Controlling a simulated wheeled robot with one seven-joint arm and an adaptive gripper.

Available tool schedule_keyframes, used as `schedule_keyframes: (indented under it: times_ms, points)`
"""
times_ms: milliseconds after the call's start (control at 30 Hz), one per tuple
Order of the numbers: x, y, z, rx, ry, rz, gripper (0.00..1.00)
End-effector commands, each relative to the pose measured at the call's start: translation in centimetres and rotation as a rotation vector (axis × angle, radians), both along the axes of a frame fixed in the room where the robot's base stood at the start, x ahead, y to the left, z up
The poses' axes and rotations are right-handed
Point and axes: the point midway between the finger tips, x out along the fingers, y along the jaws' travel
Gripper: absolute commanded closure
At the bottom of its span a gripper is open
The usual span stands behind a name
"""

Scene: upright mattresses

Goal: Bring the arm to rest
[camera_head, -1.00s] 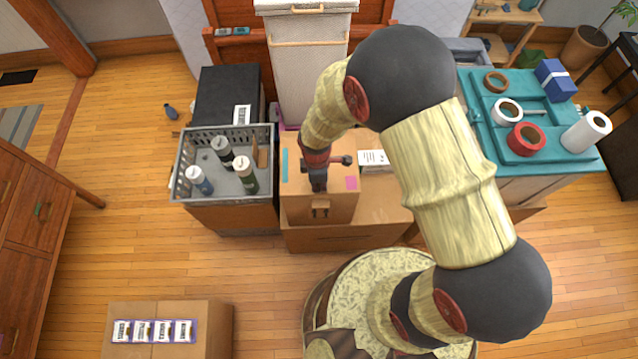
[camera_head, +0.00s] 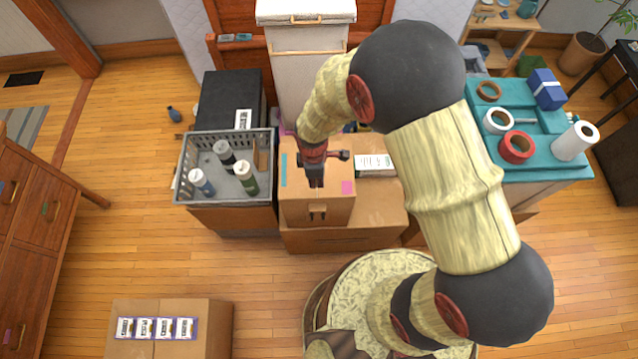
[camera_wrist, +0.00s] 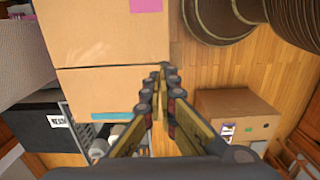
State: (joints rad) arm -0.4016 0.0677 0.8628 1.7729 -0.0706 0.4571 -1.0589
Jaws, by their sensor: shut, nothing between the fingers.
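My gripper (camera_head: 316,180) is at the end of my bent arm, over the cardboard box (camera_head: 330,205) in front of the white cabinet. In the wrist view my gripper (camera_wrist: 160,72) has its two fingers together at the tips with nothing between them. The same cardboard box (camera_wrist: 105,40) fills the upper left of the wrist view. I cannot tell the exact gap between the fingertips and the box.
A grey crate (camera_head: 181,175) with several bottles stands left of the box. A teal tray table (camera_head: 550,140) with tape rolls is at right. Another cardboard box (camera_head: 215,325) lies at lower left, also in the wrist view (camera_wrist: 250,105). Open wooden floor (camera_head: 130,240) lies left.

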Motion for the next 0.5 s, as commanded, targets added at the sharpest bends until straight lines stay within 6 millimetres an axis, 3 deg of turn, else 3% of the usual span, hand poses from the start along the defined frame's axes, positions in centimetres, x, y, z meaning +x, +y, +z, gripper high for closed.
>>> schedule_keyframes:
  times_ms: [100,300,500]
  points:
    - [0.2,0.0,2.9,0.003,-0.007,-0.001,1.0]
    - [0.1,0.0,6.6,0.003,-0.006,0.0,1.0]
    - [0.0,0.0,8.5,0.002,-0.003,0.0,1.0]
